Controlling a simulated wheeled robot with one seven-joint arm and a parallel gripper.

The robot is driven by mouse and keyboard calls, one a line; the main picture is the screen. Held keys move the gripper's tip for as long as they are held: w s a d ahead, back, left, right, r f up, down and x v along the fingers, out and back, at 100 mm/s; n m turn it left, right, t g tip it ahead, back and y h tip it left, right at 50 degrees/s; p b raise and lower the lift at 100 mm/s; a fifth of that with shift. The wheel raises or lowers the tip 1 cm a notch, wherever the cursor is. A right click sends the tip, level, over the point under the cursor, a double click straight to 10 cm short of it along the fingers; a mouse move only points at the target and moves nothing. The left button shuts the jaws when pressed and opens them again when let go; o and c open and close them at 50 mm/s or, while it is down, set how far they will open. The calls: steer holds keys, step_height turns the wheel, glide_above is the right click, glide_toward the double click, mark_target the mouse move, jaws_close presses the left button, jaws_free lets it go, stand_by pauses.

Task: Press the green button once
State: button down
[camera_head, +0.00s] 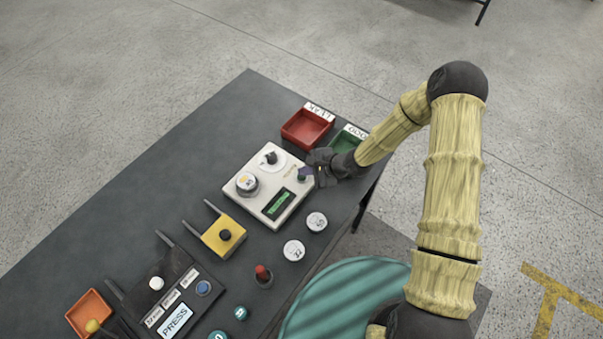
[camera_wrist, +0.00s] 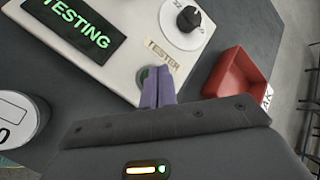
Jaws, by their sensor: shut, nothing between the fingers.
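The green button (camera_wrist: 144,76) is on the white tester box, partly hidden behind my fingers in the wrist view. My gripper (camera_wrist: 158,72) is shut and empty, its purple fingertips over or against the button; I cannot tell whether they touch or press it. In the head view my gripper (camera_head: 303,174) is at the right edge of the tester box (camera_head: 248,173). The box's display (camera_wrist: 75,22) reads TESTING in green.
A black dial (camera_wrist: 188,18) sits on the tester. A red tray (camera_head: 307,128) and a green tray (camera_head: 349,138) stand behind. Round white weights (camera_head: 293,250) and a yellow fixture (camera_head: 222,240) lie nearer. A PRESS panel (camera_head: 175,320) is at lower left.

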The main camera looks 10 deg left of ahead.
mark_target(306, 177)
steer(key=shift+r+p, duration=0.3)
steer(key=shift+r, duration=0.2)
step_height(306, 177, up, 5)
steer(key=p, duration=0.4)
stand_by(0.9)
